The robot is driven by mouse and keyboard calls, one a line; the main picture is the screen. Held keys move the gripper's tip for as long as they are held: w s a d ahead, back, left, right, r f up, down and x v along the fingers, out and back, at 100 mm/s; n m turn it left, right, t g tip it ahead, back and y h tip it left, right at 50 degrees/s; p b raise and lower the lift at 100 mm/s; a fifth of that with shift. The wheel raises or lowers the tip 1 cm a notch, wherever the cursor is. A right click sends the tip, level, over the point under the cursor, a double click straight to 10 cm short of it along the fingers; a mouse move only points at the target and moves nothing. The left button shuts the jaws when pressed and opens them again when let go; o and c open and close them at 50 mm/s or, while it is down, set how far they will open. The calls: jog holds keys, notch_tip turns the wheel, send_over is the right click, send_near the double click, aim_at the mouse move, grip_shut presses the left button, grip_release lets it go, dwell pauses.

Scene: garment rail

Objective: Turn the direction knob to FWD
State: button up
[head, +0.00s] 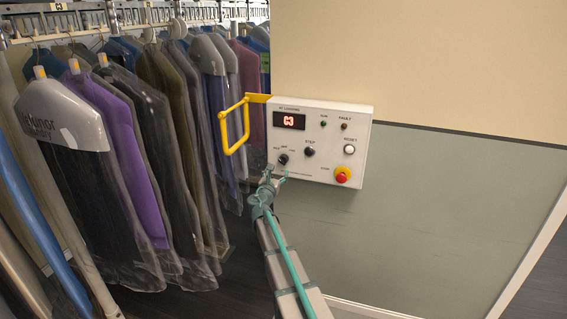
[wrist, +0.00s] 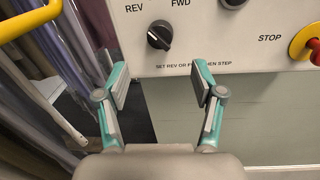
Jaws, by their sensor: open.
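The direction knob (head: 283,159) is a small black knob at the lower left of the white control box (head: 358,140). In the wrist view the knob (wrist: 160,37) sits below the labels REV and FWD. Its grip bar slants from upper left to lower right, and its upper-left end lies toward REV. My gripper (head: 275,176) is just below the knob in the head view. In the wrist view my gripper (wrist: 160,85) is open and empty, its fingers spread wide below the knob, apart from it.
A yellow bar handle (head: 236,125) sticks out left of the box. A black STEP knob (head: 309,152), a white RESET button (head: 349,149) and a red stop button (head: 342,175) share the panel. Bagged garments (head: 130,160) hang at left. The wall below the box is clear.

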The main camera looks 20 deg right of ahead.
aim_at(282, 163)
jog(key=p+x, duration=0.3)
jog(key=x, duration=0.5)
jog(key=shift+w+d+r, duration=0.1)
jog(key=shift+w, duration=0.1)
jog(key=shift+w+d, duration=0.45)
jog(key=shift+d, duration=0.05)
jog(key=c, duration=1.2)
jog(key=shift+o, duration=0.2)
